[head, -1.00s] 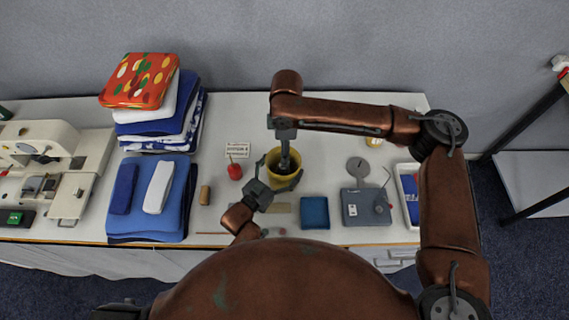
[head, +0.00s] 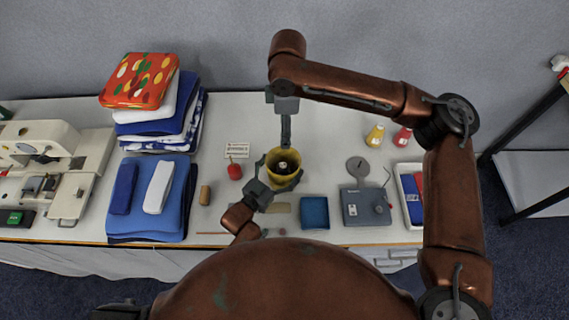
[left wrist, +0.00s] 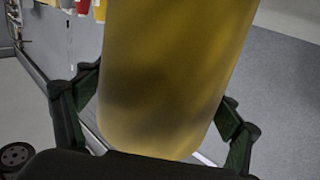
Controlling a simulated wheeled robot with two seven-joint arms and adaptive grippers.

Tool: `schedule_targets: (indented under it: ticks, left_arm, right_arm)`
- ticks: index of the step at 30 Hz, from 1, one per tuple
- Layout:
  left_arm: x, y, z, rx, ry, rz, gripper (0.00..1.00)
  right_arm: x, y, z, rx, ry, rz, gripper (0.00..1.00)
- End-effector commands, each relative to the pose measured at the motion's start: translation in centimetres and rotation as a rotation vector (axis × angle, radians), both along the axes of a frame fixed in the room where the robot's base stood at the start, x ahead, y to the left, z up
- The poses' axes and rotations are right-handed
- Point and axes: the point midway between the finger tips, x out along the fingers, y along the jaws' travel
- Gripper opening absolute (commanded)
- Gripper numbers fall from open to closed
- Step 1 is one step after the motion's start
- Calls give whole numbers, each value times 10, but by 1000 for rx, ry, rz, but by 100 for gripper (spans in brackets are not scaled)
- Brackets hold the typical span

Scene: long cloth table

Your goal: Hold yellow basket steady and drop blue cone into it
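The yellow basket (head: 284,182) stands upright on the table in the head view. It fills the middle of the left wrist view (left wrist: 170,75). My left gripper (head: 279,176) has its fingers on opposite sides of the basket, and they look pressed to its wall. My right gripper (head: 286,144) points down just above and behind the basket's rim. Its fingers show edge-on, so their opening is unclear, and nothing shows in them. A small dark thing with a pale top (head: 283,165) sits inside the basket; I cannot make out a blue cone for sure.
A red tomato-like thing (head: 235,171) and a small sign (head: 237,150) stand left of the basket. A blue tray (head: 314,212) and a grey box (head: 366,207) are to its right. Yellow (head: 375,136) and red (head: 402,137) cones stand at the back right. Folded cloths (head: 150,200) lie left.

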Motion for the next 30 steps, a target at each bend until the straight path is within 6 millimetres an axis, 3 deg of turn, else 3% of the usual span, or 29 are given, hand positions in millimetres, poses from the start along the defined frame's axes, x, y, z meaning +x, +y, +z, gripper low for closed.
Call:
schedule_targets:
  ticks: [6, 17, 30]
  left_arm:
    - [0, 0, 0, 0, 0, 0, 100]
    - [-5, 4, -1, 1, 2, 1, 100]
    - [-70, 54, -1, 3, 3, 0, 100]
  right_arm:
    - [0, 0, 0, 0, 0, 0, 58]
    - [0, 0, 0, 0, 0, 0, 58]
    - [0, 0, 0, 0, 0, 0, 58]
